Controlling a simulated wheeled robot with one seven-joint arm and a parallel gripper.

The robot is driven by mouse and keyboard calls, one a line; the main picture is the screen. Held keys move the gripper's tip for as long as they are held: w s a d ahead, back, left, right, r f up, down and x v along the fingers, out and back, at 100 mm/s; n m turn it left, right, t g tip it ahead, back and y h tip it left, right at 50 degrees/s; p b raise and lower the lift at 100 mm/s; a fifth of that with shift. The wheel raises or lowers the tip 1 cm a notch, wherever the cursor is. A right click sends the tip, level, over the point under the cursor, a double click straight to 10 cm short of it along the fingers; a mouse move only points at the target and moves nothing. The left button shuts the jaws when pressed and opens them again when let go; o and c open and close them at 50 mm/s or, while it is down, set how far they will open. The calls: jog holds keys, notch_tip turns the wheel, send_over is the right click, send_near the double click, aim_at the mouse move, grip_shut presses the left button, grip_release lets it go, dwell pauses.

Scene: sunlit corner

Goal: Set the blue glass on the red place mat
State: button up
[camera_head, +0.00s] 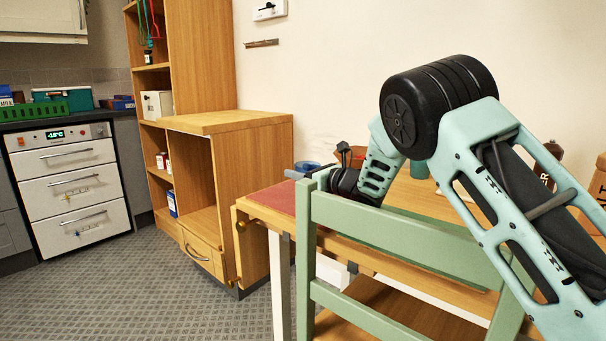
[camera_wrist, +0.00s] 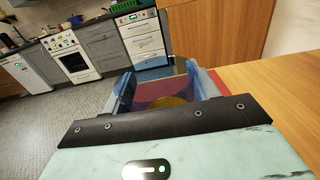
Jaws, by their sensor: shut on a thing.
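The blue glass (camera_head: 307,166) shows as a small blue shape just left of my gripper (camera_head: 335,177) in the head view. It is near the far edge of the red place mat (camera_head: 283,197). My gripper is shut on the glass; its fingertips are largely hidden behind the green chair. I cannot tell whether the glass touches the mat.
A green chair (camera_head: 410,229) stands in front of the wooden table (camera_head: 418,196), its back close below my arm. An open wooden cabinet (camera_head: 240,165) is left of the table. A dark bottle-like item (camera_head: 547,160) stands at the right, partly hidden by my arm.

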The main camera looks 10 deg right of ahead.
jog(key=o, duration=1.2)
jog(key=shift+s+d, duration=0.1)
jog(key=v, duration=1.1)
jog(key=shift+s+d+p, duration=0.2)
jog(key=shift+s+p, duration=0.1)
jog(key=shift+s, duration=0.05)
jog(key=shift+r, duration=0.1)
